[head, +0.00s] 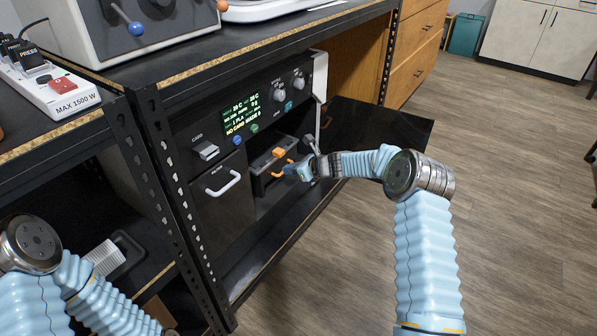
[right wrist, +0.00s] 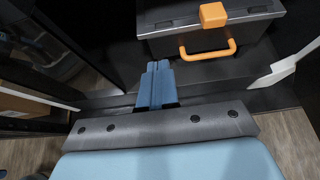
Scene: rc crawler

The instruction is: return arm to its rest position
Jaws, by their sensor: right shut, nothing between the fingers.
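My right arm reaches in from the lower right in the head view. Its gripper (head: 297,171) is in front of the open bay of a dark machine (head: 222,195). In the right wrist view the blue fingers (right wrist: 157,84) are together and empty. They point toward a grey box (right wrist: 165,22) with an orange handle (right wrist: 208,52) and an orange knob; a small gap shows between the fingertips and the handle. The box (head: 262,183) also shows inside the bay. My left arm is at the lower left, and its gripper is outside the head view.
The machine's dark door (head: 385,122) is open, just behind my right arm. A black shelf post (head: 160,185) stands left of the machine. A power strip (head: 60,92) lies on the upper left shelf. The wood floor (head: 510,190) at the right is clear.

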